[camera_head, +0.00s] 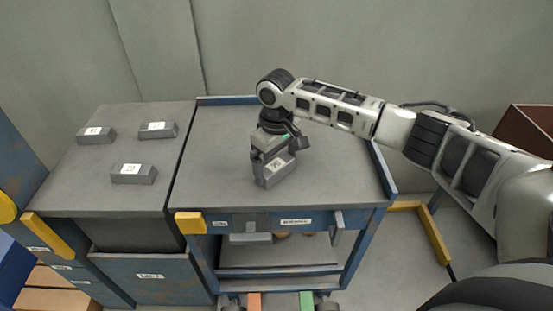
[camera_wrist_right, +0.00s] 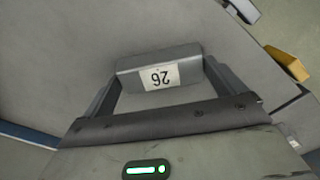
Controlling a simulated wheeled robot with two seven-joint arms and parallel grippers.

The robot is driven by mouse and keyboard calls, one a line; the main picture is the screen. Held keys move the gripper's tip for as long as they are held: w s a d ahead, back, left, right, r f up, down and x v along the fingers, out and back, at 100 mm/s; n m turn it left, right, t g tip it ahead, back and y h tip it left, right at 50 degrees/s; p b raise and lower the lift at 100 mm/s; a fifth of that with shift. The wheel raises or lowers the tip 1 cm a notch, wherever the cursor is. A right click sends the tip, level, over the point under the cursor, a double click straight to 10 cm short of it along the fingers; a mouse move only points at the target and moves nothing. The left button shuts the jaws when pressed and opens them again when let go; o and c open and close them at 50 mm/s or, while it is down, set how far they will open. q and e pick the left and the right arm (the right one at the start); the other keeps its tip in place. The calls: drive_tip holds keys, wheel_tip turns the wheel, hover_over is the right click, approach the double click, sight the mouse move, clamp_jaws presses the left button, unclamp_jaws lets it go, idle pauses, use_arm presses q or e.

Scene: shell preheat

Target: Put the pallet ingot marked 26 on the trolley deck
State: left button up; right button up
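The grey ingot marked 26 (camera_wrist_right: 160,76) lies between the fingers of my right gripper (camera_wrist_right: 165,82) in the right wrist view, with a finger against each end. In the head view this ingot (camera_head: 279,170) is at the gripper over the middle of the grey trolley deck (camera_head: 225,150). I cannot tell whether its underside touches the deck or hangs just above it. My right gripper (camera_head: 267,158) points down and is shut on the ingot. My left gripper is not in view.
Three grey ingots with white labels, (camera_head: 95,135), (camera_head: 158,130) and (camera_head: 133,174), lie on the grey surface (camera_head: 90,195) at the left. Their marks are too small to read. The deck has a raised blue edge (camera_head: 384,170) at the right. The deck around the ingot is clear.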

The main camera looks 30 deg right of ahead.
sight(276, 165)
wheel_tip(276, 165, up, 12)
drive_tip(key=p, duration=0.1)
drive_tip(key=shift+r, duration=0.15)
idle(0.5)
idle(0.3)
